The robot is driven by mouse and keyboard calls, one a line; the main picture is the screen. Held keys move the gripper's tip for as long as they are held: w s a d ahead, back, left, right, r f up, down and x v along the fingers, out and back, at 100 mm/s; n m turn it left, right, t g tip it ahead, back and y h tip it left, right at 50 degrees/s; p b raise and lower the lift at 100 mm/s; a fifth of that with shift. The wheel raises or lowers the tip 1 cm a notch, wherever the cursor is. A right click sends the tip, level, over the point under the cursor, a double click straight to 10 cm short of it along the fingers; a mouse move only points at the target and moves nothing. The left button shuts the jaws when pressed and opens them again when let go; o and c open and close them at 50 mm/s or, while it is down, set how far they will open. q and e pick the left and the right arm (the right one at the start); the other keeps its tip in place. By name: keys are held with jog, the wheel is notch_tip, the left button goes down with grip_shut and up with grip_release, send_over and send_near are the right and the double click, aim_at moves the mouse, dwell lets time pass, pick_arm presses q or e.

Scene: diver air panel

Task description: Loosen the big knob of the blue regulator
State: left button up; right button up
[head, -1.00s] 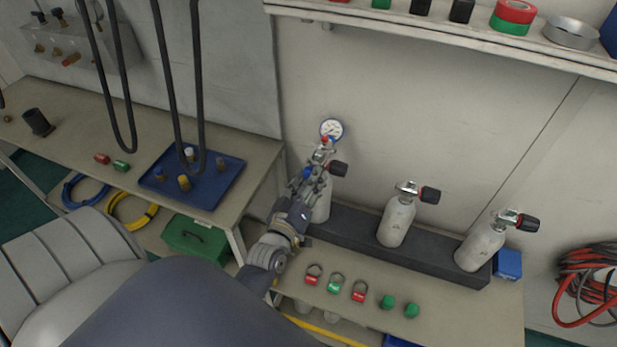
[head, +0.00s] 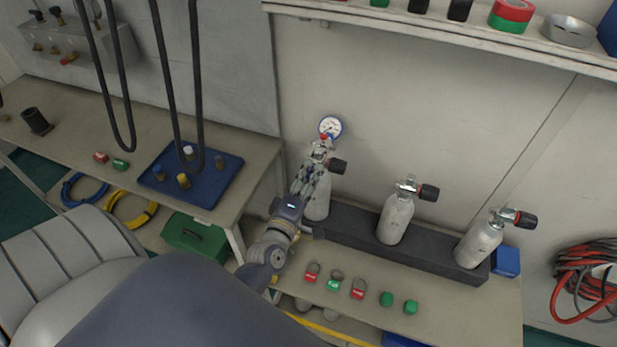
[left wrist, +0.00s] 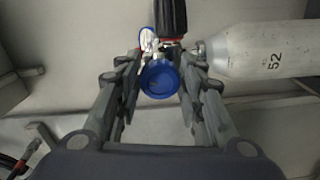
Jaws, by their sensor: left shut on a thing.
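The blue-rimmed regulator gauge (head: 331,127) stands above the leftmost grey cylinder (head: 318,205), at that cylinder's valve. The regulator's big round blue knob (left wrist: 160,78) faces the left wrist camera, and the gripper hides it in the head view. My left gripper (head: 316,168) reaches up to the regulator from below left. In the left wrist view its fingers (left wrist: 163,68) lie on both sides of the knob, shut on it. The black valve handwheel (head: 337,166) is just right of the fingers. My right gripper is not in view.
Two more cylinders (head: 396,218) (head: 478,245) stand in the dark rack (head: 360,232) to the right. Red and green tagged rings and green caps (head: 386,299) lie on the bench front. Black hoses (head: 163,80) hang at left above a blue tray (head: 222,180).

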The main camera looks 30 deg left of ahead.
pick_arm(q)
jog(key=shift+n, duration=0.4)
jog(key=o, duration=1)
jog(key=shift+w+f, duration=0.1)
jog(key=shift+o, duration=0.2)
jog(key=v, duration=1.2)
jog(key=shift+d, duration=0.1)
